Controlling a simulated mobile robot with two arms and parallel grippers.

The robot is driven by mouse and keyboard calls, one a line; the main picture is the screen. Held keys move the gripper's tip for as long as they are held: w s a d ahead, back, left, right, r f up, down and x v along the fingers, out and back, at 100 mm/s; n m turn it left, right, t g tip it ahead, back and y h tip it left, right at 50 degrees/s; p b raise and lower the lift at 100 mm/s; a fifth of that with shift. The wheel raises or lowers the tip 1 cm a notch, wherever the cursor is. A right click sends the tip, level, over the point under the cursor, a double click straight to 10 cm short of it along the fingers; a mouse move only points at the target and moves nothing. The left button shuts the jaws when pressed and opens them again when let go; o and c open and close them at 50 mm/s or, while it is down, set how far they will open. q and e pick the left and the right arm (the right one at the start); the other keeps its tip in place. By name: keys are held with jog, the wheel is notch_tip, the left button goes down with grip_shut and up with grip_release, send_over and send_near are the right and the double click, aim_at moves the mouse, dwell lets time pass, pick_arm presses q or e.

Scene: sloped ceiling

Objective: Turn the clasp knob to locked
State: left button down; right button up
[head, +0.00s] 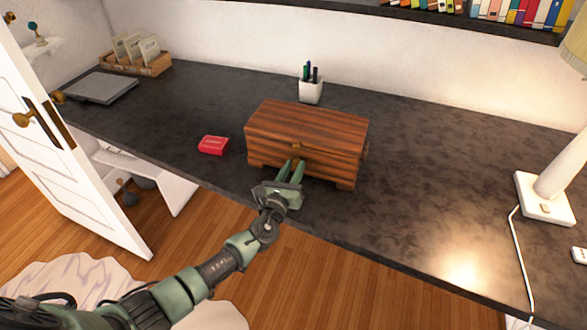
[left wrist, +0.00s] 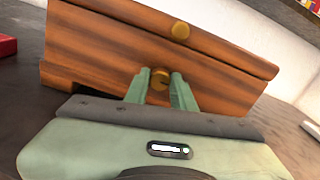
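The wooden box (head: 310,127) stands on the dark desk with its lid down. Its front shows in the left wrist view (left wrist: 85,72). My left gripper (head: 294,164) reaches the box front from below. In the left wrist view its green fingers (left wrist: 161,80) stand close on both sides of the clasp knob and look shut on it. The fingers cover the knob's sides, and I cannot read its turn. My right gripper is out of view.
A red packet (head: 213,145) lies left of the box. A white pen cup (head: 311,90) stands behind it. A lamp (head: 547,194) is at the right, a closed laptop (head: 101,87) and wooden card holder (head: 136,63) at the left.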

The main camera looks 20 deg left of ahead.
pick_arm(q)
jog(key=shift+f+n+b, duration=0.15)
jog(key=shift+n+b, duration=0.85)
jog(key=n+b, duration=0.1)
jog(key=n, duration=0.1)
jog(key=shift+n+b, duration=0.3)
jog(key=shift+b, duration=0.1)
jog(key=n+b, duration=0.2)
jog(key=n, duration=0.3)
jog(key=shift+b, duration=0.3)
jog(key=n+b, duration=0.1)
jog(key=n, duration=0.7)
jog(key=shift+n, duration=0.3)
